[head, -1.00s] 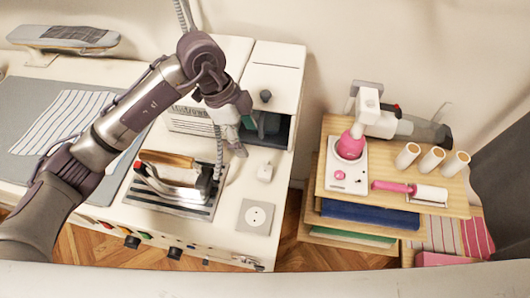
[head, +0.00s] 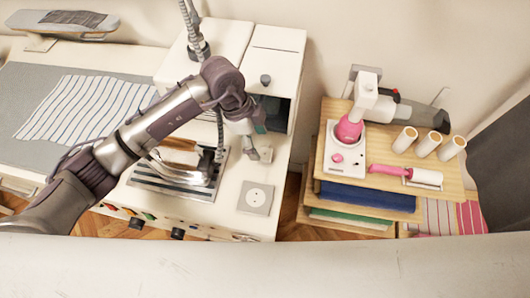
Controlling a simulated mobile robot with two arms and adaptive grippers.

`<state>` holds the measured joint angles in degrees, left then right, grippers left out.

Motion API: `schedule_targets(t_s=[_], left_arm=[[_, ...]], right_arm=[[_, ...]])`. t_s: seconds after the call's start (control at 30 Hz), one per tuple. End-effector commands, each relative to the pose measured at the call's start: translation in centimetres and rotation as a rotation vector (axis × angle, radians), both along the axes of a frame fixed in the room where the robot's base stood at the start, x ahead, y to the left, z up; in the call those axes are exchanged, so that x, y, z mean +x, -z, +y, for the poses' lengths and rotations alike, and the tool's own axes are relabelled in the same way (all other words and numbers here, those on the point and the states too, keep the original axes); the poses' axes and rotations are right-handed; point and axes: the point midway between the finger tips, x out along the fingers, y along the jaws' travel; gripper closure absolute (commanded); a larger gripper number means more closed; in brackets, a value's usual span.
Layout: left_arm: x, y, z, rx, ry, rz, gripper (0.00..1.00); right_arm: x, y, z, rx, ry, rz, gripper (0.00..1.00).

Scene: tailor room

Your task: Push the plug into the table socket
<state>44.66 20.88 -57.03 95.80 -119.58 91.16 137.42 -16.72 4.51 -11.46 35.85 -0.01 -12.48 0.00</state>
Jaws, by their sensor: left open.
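The table socket (head: 256,198) is a grey-white square plate with a round face, lying on the white table's front right corner. The plug (head: 266,154) is a small white piece on the table behind the socket, apart from it. My left gripper (head: 252,150) is open, pointing down just left of the plug. The gripper's fingers are small and partly overlapped, so I cannot tell whether they touch the plug. My right gripper is not in view.
An iron (head: 185,168) stands on a striped rest left of the socket. A white cabinet (head: 272,65) with an open dark compartment rises behind the plug. A wooden shelf unit (head: 325,165) with a pink-and-white device and spools stands right, across a gap.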

Motion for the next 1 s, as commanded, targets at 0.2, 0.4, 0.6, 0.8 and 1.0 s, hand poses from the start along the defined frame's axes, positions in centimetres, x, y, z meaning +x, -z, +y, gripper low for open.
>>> schedule_targets(t_s=[0.2,0.4,0.6,0.8,1.0], left_arm=[[0.0,0.2,0.0,0.000,0.001,-0.001,0.29],[0.0,0.6,-0.3,0.000,0.000,0.001,0.29],[-0.2,3.5,-1.3,0.000,0.000,0.002,0.29],[-0.2,5.0,-1.7,0.000,0.001,-0.001,0.29],[-0.2,5.1,-1.7,0.000,0.001,-0.001,0.29]], right_arm=[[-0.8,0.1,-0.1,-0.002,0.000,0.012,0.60],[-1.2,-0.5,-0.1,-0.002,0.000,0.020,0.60],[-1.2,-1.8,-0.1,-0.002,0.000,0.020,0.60],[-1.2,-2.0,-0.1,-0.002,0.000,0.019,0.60],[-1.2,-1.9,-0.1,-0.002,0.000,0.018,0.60]])
